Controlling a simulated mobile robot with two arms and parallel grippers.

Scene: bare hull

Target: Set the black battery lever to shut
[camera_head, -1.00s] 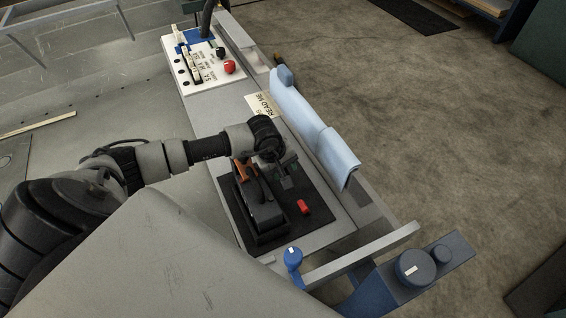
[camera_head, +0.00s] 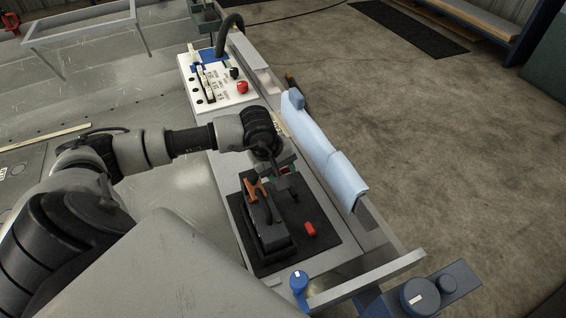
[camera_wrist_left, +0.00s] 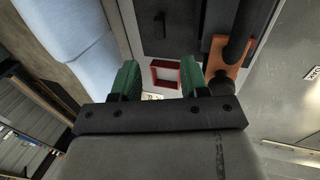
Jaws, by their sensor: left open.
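A black device (camera_head: 268,222) lies on a black mat (camera_head: 322,238) on the grey bench. An orange part (camera_head: 257,190) stands at its far end; in the wrist view the orange part (camera_wrist_left: 232,54) has a black bar (camera_wrist_left: 247,28) against it. My left gripper (camera_head: 284,181) is just right of the orange part, its green fingers apart and empty in the wrist view (camera_wrist_left: 158,82). A red square frame (camera_wrist_left: 153,73) shows between the fingers. A black knob (camera_head: 234,73) is on the white panel farther back. I cannot tell which black part is the battery lever, or its setting.
The white panel (camera_head: 221,91) also carries a red knob (camera_head: 242,87) and switches. A red block (camera_head: 310,229) sits on the mat. A pale blue padded rail (camera_head: 326,150) runs close along the right of my gripper.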

